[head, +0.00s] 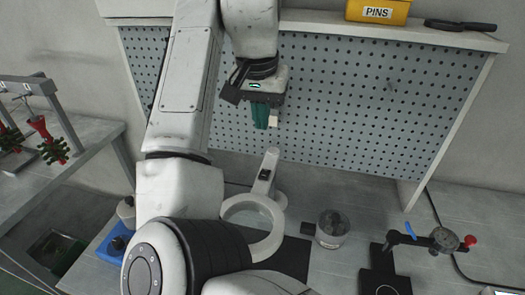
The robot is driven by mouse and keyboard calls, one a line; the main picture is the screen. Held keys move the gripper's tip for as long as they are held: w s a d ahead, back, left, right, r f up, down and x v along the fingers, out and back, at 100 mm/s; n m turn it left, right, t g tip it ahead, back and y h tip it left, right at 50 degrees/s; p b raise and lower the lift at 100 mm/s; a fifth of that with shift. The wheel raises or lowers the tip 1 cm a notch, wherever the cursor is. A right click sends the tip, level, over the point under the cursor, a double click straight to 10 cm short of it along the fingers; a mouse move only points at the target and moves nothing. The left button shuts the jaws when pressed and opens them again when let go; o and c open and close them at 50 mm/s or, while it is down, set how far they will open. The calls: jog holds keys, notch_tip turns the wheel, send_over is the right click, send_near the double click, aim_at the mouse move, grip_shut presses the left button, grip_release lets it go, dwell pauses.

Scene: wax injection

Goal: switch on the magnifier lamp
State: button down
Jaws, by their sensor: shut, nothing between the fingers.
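The magnifier lamp (265,172) stands on the bench in the head view, a pale arm ending in a large ring. A small dark patch, perhaps its switch (264,175), shows on the lamp's arm. The ring's lower left part is hidden behind my arm. Whether the lamp is lit I cannot tell. My gripper (267,124) hangs in front of the pegboard, above the lamp's arm in the picture. Its green fingers are shut and empty, and they appear apart from the lamp.
A container (332,229) and a small press-like tool (435,240) stand to the right on the bench. The pegboard (370,110) closes the back. A yellow PINS box (378,11) and a dark tool (460,25) lie on the shelf. Red and green wax trees (48,140) hang at left.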

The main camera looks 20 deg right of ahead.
jog(key=p, duration=0.2)
send_over(264, 175)
notch_tip(264, 175, down, 12)
jog(key=shift+a+f, duration=0.1)
jog(key=shift+a, duration=0.05)
jog(key=shift+f, duration=0.65)
jog(key=shift+s+a+f+t+h+b, duration=0.2)
jog(key=shift+s+f+t+h+b, duration=0.25)
jog(key=shift+f+t, duration=0.2)
jog(key=shift+w+r, duration=0.1)
jog(key=shift+r, duration=0.1)
jog(key=shift+w+d, duration=0.1)
jog(key=shift+p, duration=0.3)
jog(key=shift+w+d+r+p, duration=0.15)
jog(key=shift+w+d+p, duration=0.2)
jog(key=shift+w, duration=0.25)
